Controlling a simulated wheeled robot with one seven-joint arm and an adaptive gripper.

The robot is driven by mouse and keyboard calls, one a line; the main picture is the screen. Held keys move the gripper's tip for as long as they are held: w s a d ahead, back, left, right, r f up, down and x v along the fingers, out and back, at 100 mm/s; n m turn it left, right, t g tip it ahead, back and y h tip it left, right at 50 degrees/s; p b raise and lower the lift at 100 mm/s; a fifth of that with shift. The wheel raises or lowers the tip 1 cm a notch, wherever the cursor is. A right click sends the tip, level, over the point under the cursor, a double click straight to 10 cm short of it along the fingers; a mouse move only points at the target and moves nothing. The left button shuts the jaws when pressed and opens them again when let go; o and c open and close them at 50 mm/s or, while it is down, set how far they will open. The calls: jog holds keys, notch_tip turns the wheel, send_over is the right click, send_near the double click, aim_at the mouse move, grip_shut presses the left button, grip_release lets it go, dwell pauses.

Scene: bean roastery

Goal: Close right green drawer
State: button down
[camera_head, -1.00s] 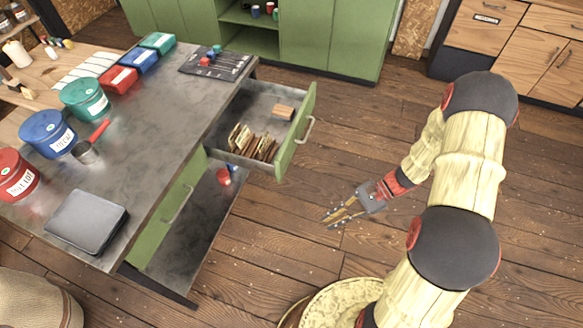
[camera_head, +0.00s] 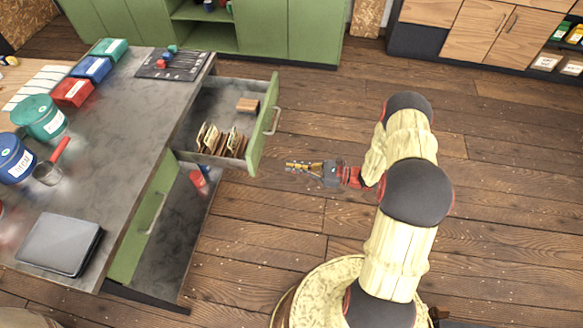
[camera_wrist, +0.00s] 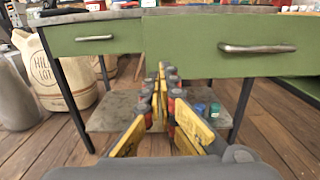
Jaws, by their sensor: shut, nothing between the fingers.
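The right green drawer (camera_head: 263,130) stands pulled out from the metal-topped table in the head view. Paper packets and a small wooden block lie in it. Its metal handle (camera_head: 273,121) faces my gripper (camera_head: 291,166). My gripper is shut and empty, just off the near end of the drawer front and apart from it. In the wrist view my gripper (camera_wrist: 164,80) points below the drawer front (camera_wrist: 200,45), whose handle (camera_wrist: 257,48) is at upper right. The left green drawer (camera_wrist: 95,38) also shows there, set farther back, and in the head view (camera_head: 143,225).
The table (camera_head: 125,140) holds tins, coloured boxes, a scoop and a grey flat device (camera_head: 62,243). A lower shelf (camera_head: 180,245) with small red and blue items is under it. Wooden floor around my arm is clear. Green cabinets (camera_head: 265,35) stand behind.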

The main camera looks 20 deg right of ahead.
aim_at(255, 162)
jog(key=b+x, duration=0.2)
jog(key=x, duration=0.9)
jog(key=shift+b, duration=0.3)
jog(key=shift+a, duration=0.1)
